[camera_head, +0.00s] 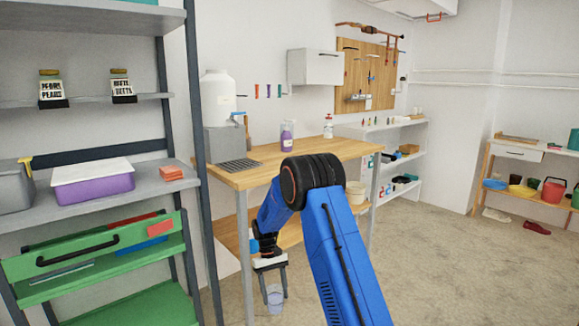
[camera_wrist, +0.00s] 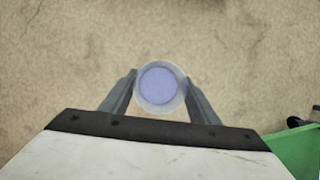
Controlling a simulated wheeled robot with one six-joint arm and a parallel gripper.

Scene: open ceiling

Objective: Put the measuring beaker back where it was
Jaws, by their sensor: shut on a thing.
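The measuring beaker (camera_head: 274,298) is a small clear cup with a bluish tint, hanging below my gripper (camera_head: 273,284) in front of the wooden workbench. In the wrist view I look straight down into the beaker (camera_wrist: 160,86), a pale round rim around a blue-violet inside. My gripper (camera_wrist: 160,80) is shut on it, with one grey finger on each side. The beaker looks upright and is held over the bare floor. My blue arm hides part of the bench and its lower shelf.
The wooden workbench (camera_head: 256,172) holds a large white jug (camera_head: 216,100), a drip grate (camera_head: 239,165), a purple bottle (camera_head: 287,135) and a spray bottle (camera_head: 328,127). A grey shelf rack (camera_head: 190,200) and green cart (camera_head: 90,245) stand left. Concrete floor (camera_head: 450,270) lies open right.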

